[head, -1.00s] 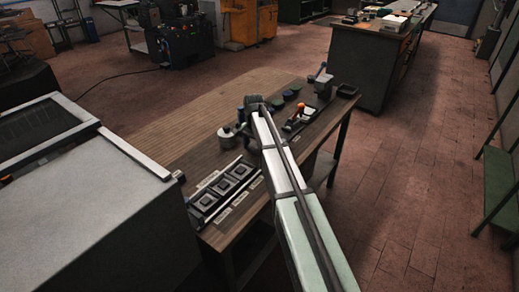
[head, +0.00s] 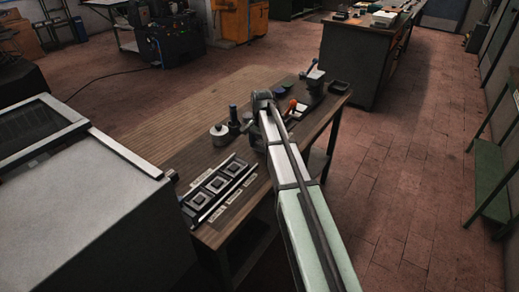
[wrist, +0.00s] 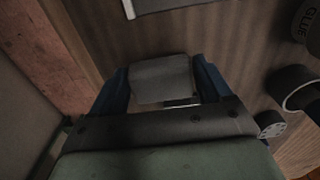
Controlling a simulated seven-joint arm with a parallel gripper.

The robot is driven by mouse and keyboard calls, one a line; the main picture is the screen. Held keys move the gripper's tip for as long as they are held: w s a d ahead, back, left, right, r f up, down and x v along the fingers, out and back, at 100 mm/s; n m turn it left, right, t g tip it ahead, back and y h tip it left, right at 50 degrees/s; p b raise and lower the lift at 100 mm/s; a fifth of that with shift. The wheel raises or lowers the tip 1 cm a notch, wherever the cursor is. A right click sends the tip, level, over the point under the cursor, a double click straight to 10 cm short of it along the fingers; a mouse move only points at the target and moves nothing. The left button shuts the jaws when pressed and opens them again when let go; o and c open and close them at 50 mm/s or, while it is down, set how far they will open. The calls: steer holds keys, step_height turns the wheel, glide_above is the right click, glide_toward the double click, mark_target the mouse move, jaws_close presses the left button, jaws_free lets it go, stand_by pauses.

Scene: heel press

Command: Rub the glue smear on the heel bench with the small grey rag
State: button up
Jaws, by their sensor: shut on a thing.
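In the wrist view my gripper (wrist: 163,84) has its two blue fingers closed on a small grey piece, the rag (wrist: 160,75). It is held over the brown wooden top of the heel bench (wrist: 225,45). I cannot tell whether the rag touches the wood. In the head view the heel bench (head: 185,148) stands in the middle, and my arm hides the rag and the fingers. I cannot make out the glue smear in either view.
A jar lettered GLUE (wrist: 308,22) and a dark open cup (wrist: 296,85) stand right of my gripper. A rack with square blocks (head: 219,183) lies on the near bench. An orange-handled tool (head: 292,105) and a vise-like device (head: 314,80) are beyond. A grey machine (head: 85,215) stands left.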

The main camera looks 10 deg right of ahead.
steer(key=shift+r, duration=2.7)
